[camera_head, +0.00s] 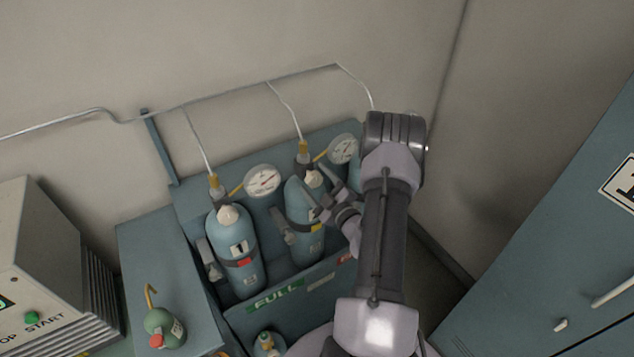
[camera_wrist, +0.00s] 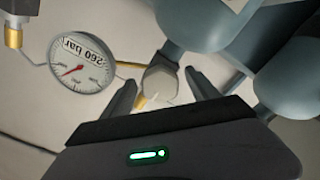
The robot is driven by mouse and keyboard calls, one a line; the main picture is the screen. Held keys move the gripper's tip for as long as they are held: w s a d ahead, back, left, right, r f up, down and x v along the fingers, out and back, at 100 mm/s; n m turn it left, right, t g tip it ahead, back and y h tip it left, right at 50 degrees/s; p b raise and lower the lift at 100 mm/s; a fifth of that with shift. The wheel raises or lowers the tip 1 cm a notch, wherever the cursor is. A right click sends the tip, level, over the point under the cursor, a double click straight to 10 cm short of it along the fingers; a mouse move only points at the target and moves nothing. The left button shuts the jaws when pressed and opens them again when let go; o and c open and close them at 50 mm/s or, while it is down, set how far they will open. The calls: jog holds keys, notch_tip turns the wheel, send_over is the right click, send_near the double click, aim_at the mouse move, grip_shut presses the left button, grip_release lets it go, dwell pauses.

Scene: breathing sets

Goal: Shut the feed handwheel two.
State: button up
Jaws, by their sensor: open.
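A pale cream handwheel (camera_head: 314,179) tops the middle blue cylinder (camera_head: 303,222) in the rack; I cannot read a number on that cylinder. My gripper (camera_head: 318,199) is at this cylinder's top and hides part of it. In the wrist view, a cream handwheel (camera_wrist: 160,82) lies between the tips of my open gripper (camera_wrist: 160,88), with no clear grip on it. A round gauge (camera_wrist: 84,65) marked 260 bar is beside it. The left cylinder (camera_head: 238,255), labelled 1, has its own cream handwheel (camera_head: 228,215).
A blue rack (camera_head: 190,215) holds the cylinders; its front bears a green FULL label (camera_head: 276,301). Thin pipes (camera_head: 285,110) run down from the wall. My arm hides most of a third cylinder. A blue locker (camera_head: 560,250) stands right; a control box (camera_head: 50,260) stands left.

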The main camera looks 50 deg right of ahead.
jog(key=b+v, duration=0.2)
jog(key=v, duration=1.5)
jog(key=shift+s, duration=0.2)
